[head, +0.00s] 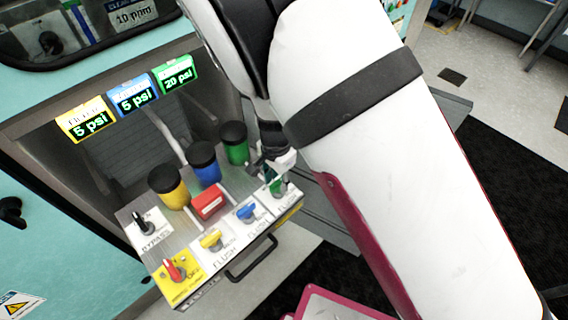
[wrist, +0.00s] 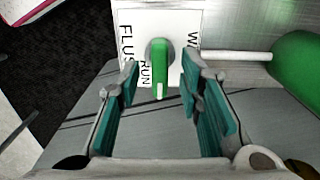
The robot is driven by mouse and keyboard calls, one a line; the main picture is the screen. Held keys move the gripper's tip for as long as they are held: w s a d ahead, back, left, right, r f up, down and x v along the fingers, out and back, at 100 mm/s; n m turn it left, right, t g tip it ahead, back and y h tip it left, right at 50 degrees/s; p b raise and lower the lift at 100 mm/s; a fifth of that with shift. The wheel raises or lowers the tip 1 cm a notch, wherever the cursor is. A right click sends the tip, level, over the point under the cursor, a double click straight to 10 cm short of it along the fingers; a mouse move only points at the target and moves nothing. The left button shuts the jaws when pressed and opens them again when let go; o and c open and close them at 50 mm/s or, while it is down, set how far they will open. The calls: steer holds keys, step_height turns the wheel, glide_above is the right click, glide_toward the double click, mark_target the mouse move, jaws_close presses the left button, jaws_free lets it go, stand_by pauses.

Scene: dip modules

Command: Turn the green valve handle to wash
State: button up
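The green valve handle (wrist: 160,68) sits on a white label plate (wrist: 187,22) in the wrist view. Its narrow end points down in that view, beside the word RUN. FLUSH is printed on the left of the plate, and a partly hidden word starting with WA is on the right. My gripper (wrist: 160,78) is open, with a teal-padded finger to either side of the handle and gaps visible between. Contact is not apparent. In the head view, the green handle (head: 277,187) shows at the panel's right end, just below my gripper (head: 276,162), which is partly hidden by my arm.
The valve panel also carries a blue handle (head: 246,211), a yellow handle (head: 211,240), a red handle (head: 174,270), a black bypass knob (head: 143,224) and a red block (head: 207,203). Yellow, blue and green cylinders stand behind. A black drawer-type pull (head: 252,262) juts from the front.

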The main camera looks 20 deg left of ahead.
steer(key=shift+f, duration=0.35)
steer(key=shift+c, duration=0.5)
jaws_close()
